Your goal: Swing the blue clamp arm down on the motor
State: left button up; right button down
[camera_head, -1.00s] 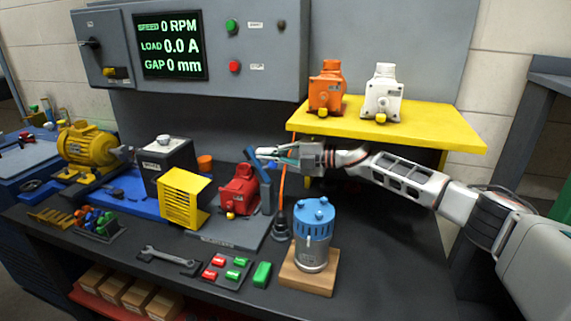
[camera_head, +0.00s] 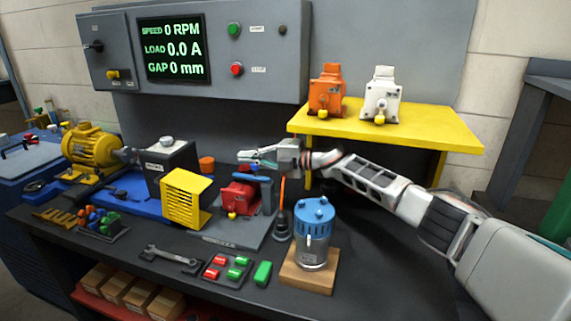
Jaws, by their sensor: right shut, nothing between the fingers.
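The red motor (camera_head: 238,200) sits on a grey base plate (camera_head: 222,240) in the middle of the bench. The blue clamp arm (camera_head: 253,179) lies about level across the top of the red motor, from its post on the motor's right. Whether it presses on the motor I cannot tell. My right gripper (camera_head: 243,156) is shut and empty, just above the clamp arm and pointing left. A small gap seems to show between them. My left gripper is not in view.
A yellow slatted guard (camera_head: 184,198) stands left of the red motor. A blue-topped cylinder (camera_head: 314,232) on a wooden block is at front right. A yellow shelf (camera_head: 430,128) holds an orange motor (camera_head: 327,92) and a white motor (camera_head: 381,97).

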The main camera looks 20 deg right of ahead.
aim_at(249, 175)
jog(key=shift+d+f+g+h+p, duration=0.15)
jog(key=shift+f+g+h, duration=0.15)
jog(key=shift+f, duration=0.5)
jog(key=shift+f+g+h+p, duration=0.2)
jog(key=shift+f+h, duration=0.2)
jog(key=shift+f, duration=0.35)
jog(key=shift+d+r, duration=0.25)
jog(key=shift+r, duration=0.5)
jog(key=f+v, duration=0.1)
jog(key=v, duration=1.1)
jog(key=shift+s+d+f, duration=0.15)
jog(key=shift+s+f, duration=0.1)
jog(key=shift+s, duration=0.15)
